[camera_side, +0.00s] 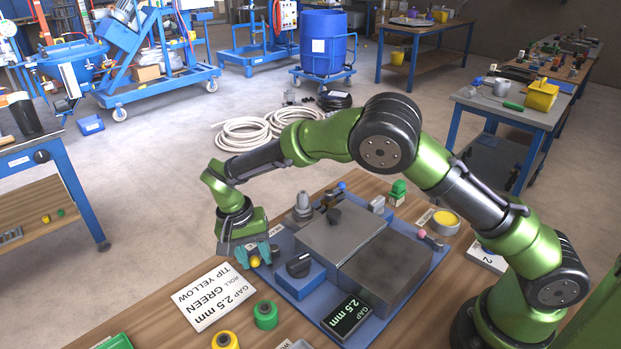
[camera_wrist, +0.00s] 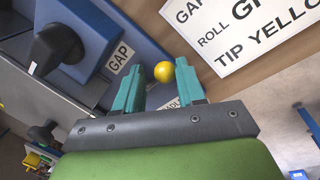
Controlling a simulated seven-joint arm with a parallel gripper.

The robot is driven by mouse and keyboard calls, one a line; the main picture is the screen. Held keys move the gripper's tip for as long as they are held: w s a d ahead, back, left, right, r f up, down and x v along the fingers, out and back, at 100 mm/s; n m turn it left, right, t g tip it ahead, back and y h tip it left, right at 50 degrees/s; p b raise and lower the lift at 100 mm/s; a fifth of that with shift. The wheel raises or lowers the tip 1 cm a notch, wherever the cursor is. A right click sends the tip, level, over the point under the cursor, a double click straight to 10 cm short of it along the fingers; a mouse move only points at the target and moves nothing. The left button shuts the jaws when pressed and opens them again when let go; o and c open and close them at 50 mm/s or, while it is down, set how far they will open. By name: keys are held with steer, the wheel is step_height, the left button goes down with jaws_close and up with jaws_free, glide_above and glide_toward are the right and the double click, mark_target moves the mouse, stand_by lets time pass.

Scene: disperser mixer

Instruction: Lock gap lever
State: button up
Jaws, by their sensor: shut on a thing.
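The gap lever shows as a yellow ball knob (camera_side: 255,262) at the left edge of the blue base plate; its stem is hidden. My gripper (camera_side: 253,254) points down at it, with teal fingers on either side. In the wrist view the yellow knob (camera_wrist: 164,72) sits between the tips of my gripper (camera_wrist: 159,84), which is shut on it. A label, partly hidden by a finger, lies beside the knob. A blue box with a black gap dial (camera_side: 299,265) stands to the right; the dial (camera_wrist: 55,48) is at upper left in the wrist view.
A white card (camera_side: 215,295) reads GAP 2.5 mm, ROLL GREEN, TIP YELLOW. Grey machine blocks (camera_side: 385,268) stand right of the dial. A green roll (camera_side: 265,315) and a yellow roll (camera_side: 225,341) stand on the front wooden bench.

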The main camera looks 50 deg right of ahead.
steer(key=shift+d+n, duration=0.4)
steer(key=shift+n, duration=0.1)
steer(key=o, duration=1.1)
steer(key=shift+a, duration=0.1)
steer(key=shift+s+a, duration=0.1)
steer(key=shift+a, duration=0.05)
steer(key=a+r, duration=0.1)
steer(key=r, duration=0.4)
steer(key=w+r, duration=0.1)
steer(key=r, duration=0.5)
steer(key=a+r, duration=0.1)
steer(key=r, duration=0.4)
steer(key=shift+w+a+r, duration=0.3)
steer(key=shift+w, duration=0.1)
